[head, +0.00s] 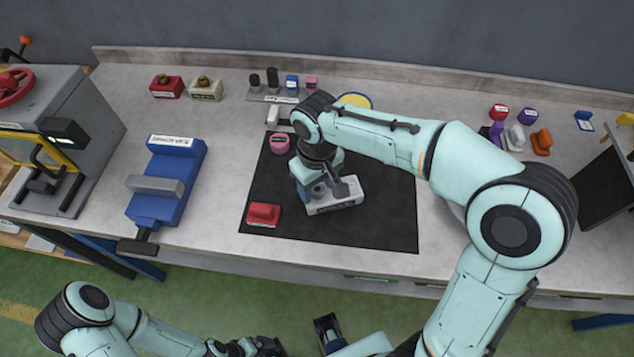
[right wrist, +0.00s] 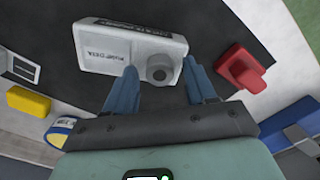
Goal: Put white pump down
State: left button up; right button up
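The white pump (head: 336,197) is a pale block with a dark label and a round knob. It sits on the black mat (head: 385,225), right of the red block. In the right wrist view the pump (right wrist: 110,50) lies across the top, with its knob between the blue fingers. My right gripper (right wrist: 160,80) points down at the pump. Its fingers stand on either side of the knob, with a visible gap to it, so it looks open. In the head view the right wrist partly hides the pump.
A red block (head: 263,214) and a pink round part (head: 280,143) are also on the mat. A blue vise (head: 168,185) stands to the left. Small coloured parts stand along the back and right. The mat's right side is clear.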

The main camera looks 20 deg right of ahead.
jog(key=shift+r, duration=0.3)
pick_arm(q)
jog(key=r+p, duration=0.1)
jog(key=w+r+p, duration=0.1)
jog(key=shift+r, duration=0.3)
pick_arm(e)
notch_tip(320, 180, up, 12)
jog(key=shift+f, duration=0.15)
